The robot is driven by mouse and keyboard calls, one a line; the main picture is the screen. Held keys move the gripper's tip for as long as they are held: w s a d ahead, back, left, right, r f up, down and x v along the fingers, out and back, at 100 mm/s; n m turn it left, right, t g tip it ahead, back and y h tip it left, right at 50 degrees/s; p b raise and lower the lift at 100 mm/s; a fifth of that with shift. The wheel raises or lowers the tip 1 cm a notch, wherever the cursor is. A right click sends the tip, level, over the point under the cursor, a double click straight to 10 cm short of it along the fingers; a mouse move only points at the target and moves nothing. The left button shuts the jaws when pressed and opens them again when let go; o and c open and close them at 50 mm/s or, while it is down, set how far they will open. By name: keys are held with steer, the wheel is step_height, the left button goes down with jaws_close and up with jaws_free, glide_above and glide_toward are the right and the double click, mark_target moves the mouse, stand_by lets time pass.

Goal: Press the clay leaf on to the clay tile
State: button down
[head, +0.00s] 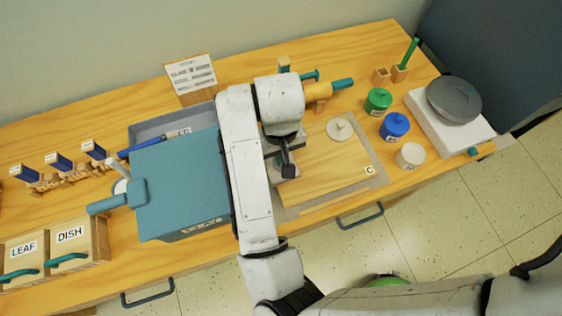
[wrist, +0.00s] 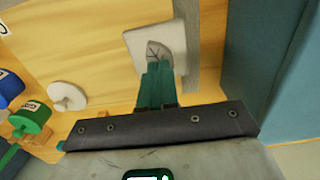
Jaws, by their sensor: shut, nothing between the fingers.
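The pale square clay tile (wrist: 135,43) lies flat in the wrist view. The grey clay leaf (wrist: 158,51) with dark vein lines lies on the tile, near the edge closest to my fingers. My gripper (wrist: 157,68) is shut, with its green fingers together and nothing held. Its tips are right at the leaf's near end; I cannot tell whether they touch it or hover just above. In the head view my gripper (head: 288,171) points down over the left part of the wooden board (head: 325,180), and my arm hides the tile and leaf.
A pale knobbed disc (head: 340,129) lies on the board. Green (head: 378,101), blue (head: 395,126) and white (head: 411,155) jars stand right of it. A teal box (head: 185,185) stands close left of my arm. A grey round plate (head: 454,99) rests on a white block at far right.

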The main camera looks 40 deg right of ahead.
steer(key=shift+f, duration=0.2)
stand_by(0.5)
steer(key=shift+f+b, duration=0.35)
steer(key=shift+b, duration=0.1)
steer(key=shift+f, duration=0.35)
steer(key=shift+r, duration=0.15)
step_height(320, 180, up, 9)
steer(key=p, duration=0.7)
stand_by(0.4)
